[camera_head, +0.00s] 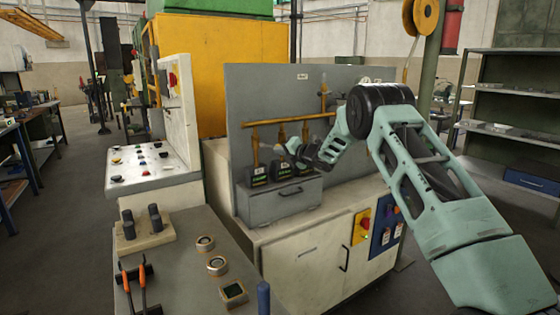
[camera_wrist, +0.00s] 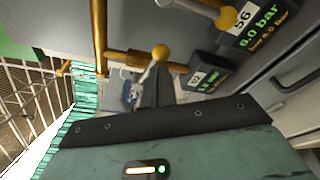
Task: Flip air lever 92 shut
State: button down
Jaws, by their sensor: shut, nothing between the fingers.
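In the wrist view an air lever with a yellow ball knob (camera_wrist: 160,52) sits by a brass pipe (camera_wrist: 130,58). The small dark display beside it (camera_wrist: 196,78) has a label that seems to read 92. My gripper (camera_wrist: 156,72) is shut and empty, its dark fingers close to the ball knob; I cannot tell whether they touch. The fingers hide part of the lever, and its exact angle is unclear. In the head view my gripper (camera_head: 296,147) is in front of the grey panel (camera_head: 250,95), near the right-hand display.
Another ball knob (camera_wrist: 225,18) and a display reading 56 and 6.0 bar (camera_wrist: 252,25) are close by in the wrist view. A grey drawer box (camera_head: 280,202) juts out below the displays. A control desk (camera_head: 150,165) stands to the left.

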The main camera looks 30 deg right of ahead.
jog(key=shift+d+r+n+h+b, duration=0.25)
jog(key=shift+r+n+b, duration=0.4)
jog(key=shift+b, duration=0.8)
jog(key=shift+a+f, duration=0.1)
jog(key=shift+f, duration=0.2)
